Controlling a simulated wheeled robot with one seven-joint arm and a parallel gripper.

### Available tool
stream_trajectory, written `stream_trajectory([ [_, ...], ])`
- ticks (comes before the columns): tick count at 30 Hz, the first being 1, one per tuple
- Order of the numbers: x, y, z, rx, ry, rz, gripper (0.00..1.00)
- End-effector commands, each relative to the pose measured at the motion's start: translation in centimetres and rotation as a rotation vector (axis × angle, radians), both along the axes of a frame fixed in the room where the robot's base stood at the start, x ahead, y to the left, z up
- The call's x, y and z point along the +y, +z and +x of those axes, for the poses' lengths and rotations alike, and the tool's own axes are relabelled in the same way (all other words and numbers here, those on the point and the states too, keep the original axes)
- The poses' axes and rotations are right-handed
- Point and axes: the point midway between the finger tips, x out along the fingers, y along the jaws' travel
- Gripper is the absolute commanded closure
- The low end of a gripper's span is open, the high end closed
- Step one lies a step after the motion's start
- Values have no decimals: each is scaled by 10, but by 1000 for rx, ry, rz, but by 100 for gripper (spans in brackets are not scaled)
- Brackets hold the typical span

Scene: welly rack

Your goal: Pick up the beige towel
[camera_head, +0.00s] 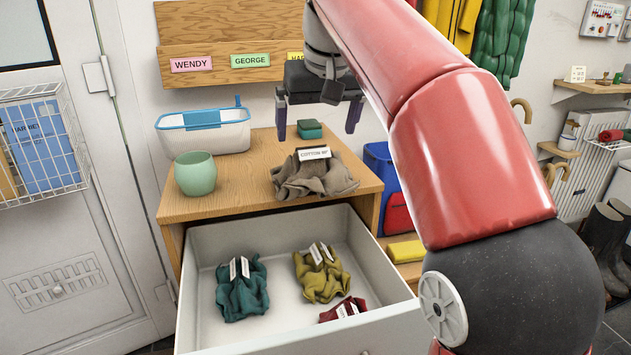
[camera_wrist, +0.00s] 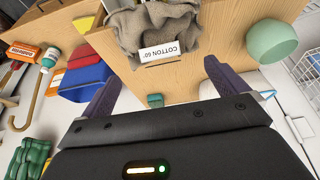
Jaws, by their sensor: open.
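The beige towel (camera_head: 312,176) lies crumpled on the wooden cabinet top, with a white label reading "COTTON 60°" on it. It also shows in the wrist view (camera_wrist: 143,28), at the top, beyond my fingertips. My gripper (camera_head: 318,133) is open and empty, above and slightly behind the towel in the head view, its fingers pointing down and apart from the towel. In the wrist view my two purple fingers (camera_wrist: 160,80) are spread wide, with a small green block between and beyond them.
A mint cup (camera_head: 195,173), a white-and-blue container (camera_head: 203,138) and a dark green block (camera_head: 309,129) stand on the cabinet top (camera_head: 232,180). The open drawer (camera_head: 290,325) below holds teal (camera_head: 242,289), mustard (camera_head: 321,274) and dark red (camera_head: 343,309) cloths.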

Motion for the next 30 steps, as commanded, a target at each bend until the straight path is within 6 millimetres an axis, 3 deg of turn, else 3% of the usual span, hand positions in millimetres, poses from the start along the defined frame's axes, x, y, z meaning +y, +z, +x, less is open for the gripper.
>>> stream_trajectory([
  [7, 7, -36, 14, 3, 2, -1, 2],
  [15, 7, -39, 16, 0, 2, 0, 2],
  [30, 7, -39, 16, 1, 2, 0, 66],
])
